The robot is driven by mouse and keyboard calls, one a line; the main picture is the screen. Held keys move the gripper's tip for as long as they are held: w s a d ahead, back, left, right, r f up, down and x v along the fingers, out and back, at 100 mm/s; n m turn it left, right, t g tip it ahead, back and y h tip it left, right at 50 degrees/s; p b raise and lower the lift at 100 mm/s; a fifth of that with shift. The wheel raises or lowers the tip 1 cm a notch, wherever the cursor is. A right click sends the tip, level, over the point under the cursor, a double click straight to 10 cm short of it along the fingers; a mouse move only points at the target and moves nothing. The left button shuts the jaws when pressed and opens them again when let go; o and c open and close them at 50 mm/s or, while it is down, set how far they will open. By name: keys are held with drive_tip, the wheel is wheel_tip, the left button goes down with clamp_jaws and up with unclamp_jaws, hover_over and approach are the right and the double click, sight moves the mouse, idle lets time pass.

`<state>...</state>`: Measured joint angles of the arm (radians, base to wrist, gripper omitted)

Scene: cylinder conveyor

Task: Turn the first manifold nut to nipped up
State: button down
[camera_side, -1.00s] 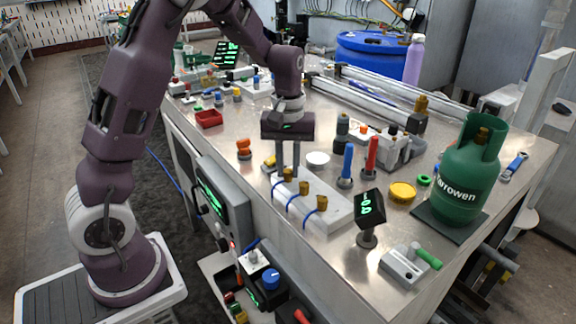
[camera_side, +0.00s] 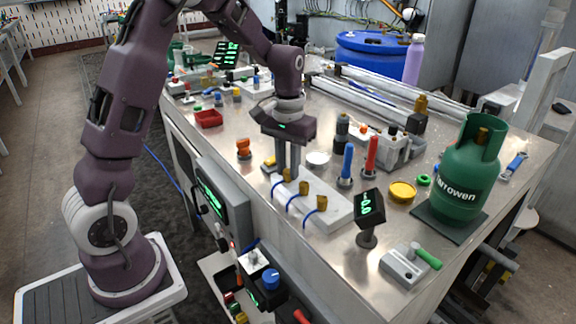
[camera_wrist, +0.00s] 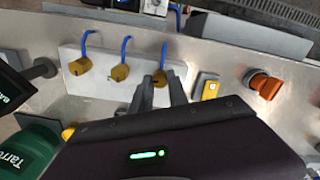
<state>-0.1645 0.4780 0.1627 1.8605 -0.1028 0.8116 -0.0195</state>
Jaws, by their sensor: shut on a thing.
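The white manifold block (camera_side: 328,205) carries three brass nuts in a row, each with a blue hose. My gripper (camera_side: 287,172) points down at the far-left nut, the first manifold nut (camera_side: 287,175). In the wrist view this nut (camera_wrist: 160,79) sits between my two fingers (camera_wrist: 160,88), which are shut on it. The middle nut (camera_side: 304,187) and the near nut (camera_side: 321,203) stand free; they also show in the wrist view as the middle nut (camera_wrist: 120,72) and the left nut (camera_wrist: 80,66). A small black display (camera_side: 369,206) shows green characters.
Blue (camera_side: 347,163) and red (camera_side: 372,155) upright handles stand behind the manifold. A green gas bottle (camera_side: 468,175) stands at the right.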

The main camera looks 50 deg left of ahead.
drive_tip(key=c, duration=1.3)
unclamp_jaws()
drive_tip(key=shift+r, duration=0.15)
